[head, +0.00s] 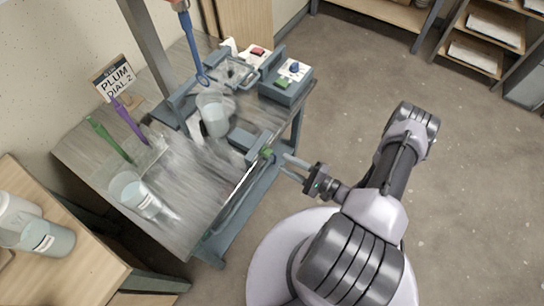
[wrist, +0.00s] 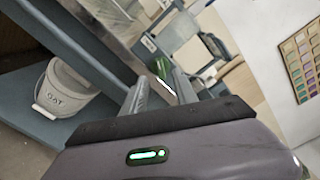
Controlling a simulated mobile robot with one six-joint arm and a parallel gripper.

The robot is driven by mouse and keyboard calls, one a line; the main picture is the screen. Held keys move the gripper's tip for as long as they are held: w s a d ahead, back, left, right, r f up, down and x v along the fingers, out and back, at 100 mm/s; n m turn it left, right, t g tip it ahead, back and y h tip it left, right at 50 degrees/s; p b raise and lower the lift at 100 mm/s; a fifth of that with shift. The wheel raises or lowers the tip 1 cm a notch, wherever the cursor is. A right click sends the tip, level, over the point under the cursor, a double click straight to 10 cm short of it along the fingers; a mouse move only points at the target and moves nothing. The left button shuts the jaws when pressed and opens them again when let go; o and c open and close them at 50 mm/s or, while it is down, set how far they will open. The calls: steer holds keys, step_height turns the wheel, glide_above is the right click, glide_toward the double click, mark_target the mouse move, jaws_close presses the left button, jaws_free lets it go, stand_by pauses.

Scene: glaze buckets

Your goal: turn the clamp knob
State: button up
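The clamp knob (head: 267,153) is small and green, at the front edge of the grey worktable, on the side facing me. A dark blue-grey block (head: 246,139) sits just behind it. My gripper (head: 285,165) is open, its two fingers pointing toward the knob with a small gap in between. In the wrist view the green knob (wrist: 160,68) shows ahead, between the tips of my open fingers (wrist: 160,82). My fingers hide its lower part. I cannot tell its turn angle.
A blue mixer (head: 202,78) hangs above. A control box (head: 286,84) is at the back right. A white bucket (wrist: 62,88) sits below the tabletop. Floor on the right is clear.

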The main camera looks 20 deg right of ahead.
mark_target(270, 155)
steer(key=b+x, duration=0.1)
steer(key=x, duration=0.5)
steer(key=shift+w+a, duration=0.2)
steer(key=shift+c, duration=0.4)
jaws_close()
